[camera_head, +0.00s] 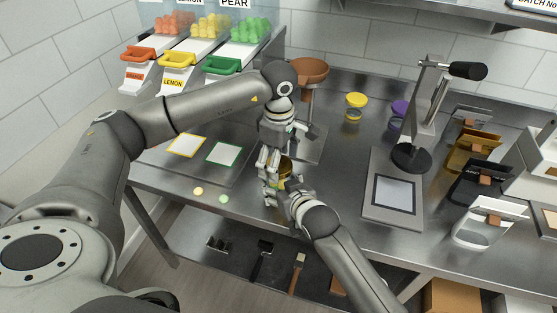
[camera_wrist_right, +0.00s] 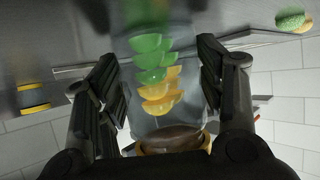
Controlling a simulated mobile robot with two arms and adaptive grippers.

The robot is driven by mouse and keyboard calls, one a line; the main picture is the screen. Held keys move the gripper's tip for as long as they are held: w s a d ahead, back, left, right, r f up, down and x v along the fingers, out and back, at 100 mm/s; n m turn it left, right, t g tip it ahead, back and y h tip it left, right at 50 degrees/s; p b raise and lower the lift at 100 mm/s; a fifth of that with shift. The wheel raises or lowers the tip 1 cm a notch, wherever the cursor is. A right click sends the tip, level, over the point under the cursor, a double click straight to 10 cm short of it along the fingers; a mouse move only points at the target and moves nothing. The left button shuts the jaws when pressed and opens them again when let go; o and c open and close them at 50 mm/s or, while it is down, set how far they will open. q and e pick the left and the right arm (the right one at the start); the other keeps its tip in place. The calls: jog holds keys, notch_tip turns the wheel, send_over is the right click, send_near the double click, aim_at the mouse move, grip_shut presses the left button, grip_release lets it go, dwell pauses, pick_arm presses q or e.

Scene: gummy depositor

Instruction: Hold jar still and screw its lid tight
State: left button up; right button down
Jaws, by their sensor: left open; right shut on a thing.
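The jar (camera_wrist_right: 160,75) is clear and shows green and orange gummies inside, in the right wrist view. A gold-rimmed lid (camera_wrist_right: 203,144) shows at the bottom of that picture, partly cut off by my gripper's body. In the head view the jar (camera_head: 285,168) is mostly hidden between my grippers, with a gold-brown top showing. My right gripper (camera_wrist_right: 158,85) is shut on the jar, one dark finger on each side; it also shows low in the head view (camera_head: 289,192). My left gripper (camera_head: 269,172) is open, pointing down beside the jar's top left. Whether it touches the lid is hidden.
A lever press (camera_head: 412,155) stands farther right. Loose gummies (camera_head: 198,191) lie near the front edge, left of the jar.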

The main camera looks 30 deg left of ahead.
pick_arm(q)
jog(key=n, duration=0.6)
